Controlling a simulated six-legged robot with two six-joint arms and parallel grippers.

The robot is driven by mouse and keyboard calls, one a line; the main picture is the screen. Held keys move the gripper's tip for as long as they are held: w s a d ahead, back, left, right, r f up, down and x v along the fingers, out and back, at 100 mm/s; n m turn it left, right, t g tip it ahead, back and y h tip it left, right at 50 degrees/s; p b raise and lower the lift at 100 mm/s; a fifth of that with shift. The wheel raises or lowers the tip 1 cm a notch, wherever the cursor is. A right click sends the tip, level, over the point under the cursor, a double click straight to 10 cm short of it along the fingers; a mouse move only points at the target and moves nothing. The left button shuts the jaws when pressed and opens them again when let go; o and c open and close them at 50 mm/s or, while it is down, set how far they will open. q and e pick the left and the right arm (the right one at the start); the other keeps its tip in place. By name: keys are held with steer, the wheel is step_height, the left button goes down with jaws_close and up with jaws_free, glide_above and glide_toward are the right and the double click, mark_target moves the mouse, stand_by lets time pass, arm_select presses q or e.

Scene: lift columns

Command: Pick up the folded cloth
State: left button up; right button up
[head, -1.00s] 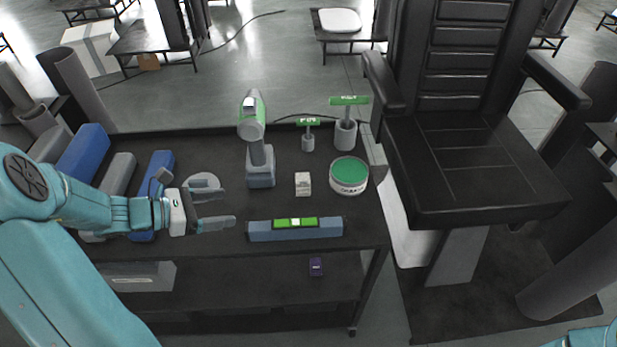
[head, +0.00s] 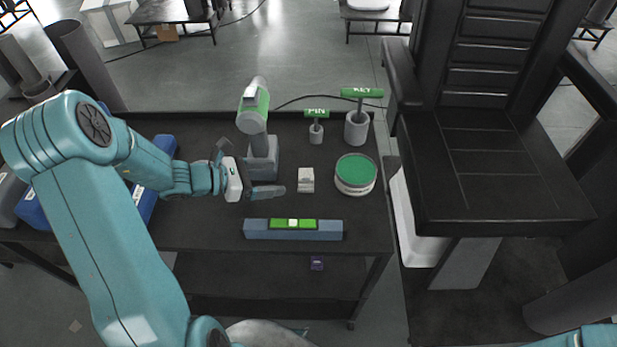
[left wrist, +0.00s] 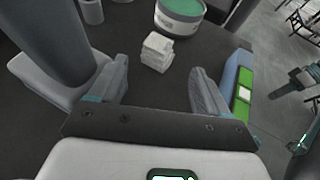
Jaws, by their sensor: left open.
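The folded cloth (head: 306,180) is a small white stack on the dark bench top, between the drill and a round tin. In the left wrist view the cloth (left wrist: 157,50) lies ahead of the jaws, roughly midway between the two fingers. My left gripper (head: 258,172) is open and empty, just left of the cloth and apart from it; its open fingers also show in the left wrist view (left wrist: 160,76). A small teal and dark shape at the right edge of the left wrist view may be my right arm; its jaws are too small to read.
The green-and-grey drill (head: 258,125) stands upright close behind my left gripper. The green-topped tin (head: 356,174) is right of the cloth. A blue-grey level (head: 293,229) lies in front. Two green-handled tools stand behind. A black chair (head: 500,195) is right of the bench.

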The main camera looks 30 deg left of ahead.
mark_target(304, 176)
arm_select(q)
steer(key=shift+x, duration=3.9)
steer(key=shift+r, duration=0.1)
steer(key=c, duration=0.8)
